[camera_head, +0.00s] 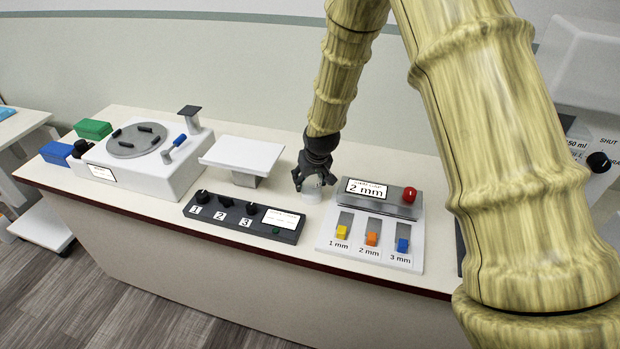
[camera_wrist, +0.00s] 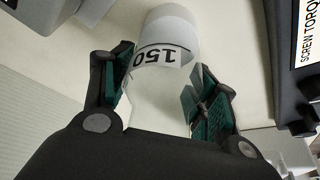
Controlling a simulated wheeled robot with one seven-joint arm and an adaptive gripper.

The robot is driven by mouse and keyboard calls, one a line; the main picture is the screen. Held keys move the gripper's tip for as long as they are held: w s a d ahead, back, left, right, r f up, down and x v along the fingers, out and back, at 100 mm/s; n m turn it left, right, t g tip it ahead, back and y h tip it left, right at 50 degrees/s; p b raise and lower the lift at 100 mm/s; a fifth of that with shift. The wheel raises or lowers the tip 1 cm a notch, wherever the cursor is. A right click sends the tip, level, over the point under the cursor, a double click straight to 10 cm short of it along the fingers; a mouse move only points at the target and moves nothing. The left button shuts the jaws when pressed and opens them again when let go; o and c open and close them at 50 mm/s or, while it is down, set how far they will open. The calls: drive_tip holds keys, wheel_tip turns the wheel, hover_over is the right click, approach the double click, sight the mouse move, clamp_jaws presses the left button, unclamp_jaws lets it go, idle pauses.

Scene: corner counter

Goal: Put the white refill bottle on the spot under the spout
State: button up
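A white bottle (camera_head: 312,195) stands on the counter, between the button console and the slotted box. In the wrist view the white bottle (camera_wrist: 170,28) has a dark "150" on its side. My gripper (camera_head: 314,180) is over the bottle, with a finger on either side of it. In the wrist view the gripper (camera_wrist: 160,92) has its green pads close to the bottle's sides; I cannot tell whether they press on it. A pale dispenser (camera_head: 590,60) with "SHUT" and "50 ml" lettering is at the far right. My arm hides part of that area, and no spout or spot shows.
The slotted box (camera_head: 330,243) with a "2 mm" sign and red button is just right of the bottle. A black console (camera_head: 245,217) and a raised white plate (camera_head: 243,153) are left. A turntable machine (camera_head: 130,165) is farther left. The counter front (camera_head: 160,220) is bare.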

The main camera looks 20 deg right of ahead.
drive_tip(key=shift+o, duration=1.1)
drive_tip(key=shift+r, duration=0.1)
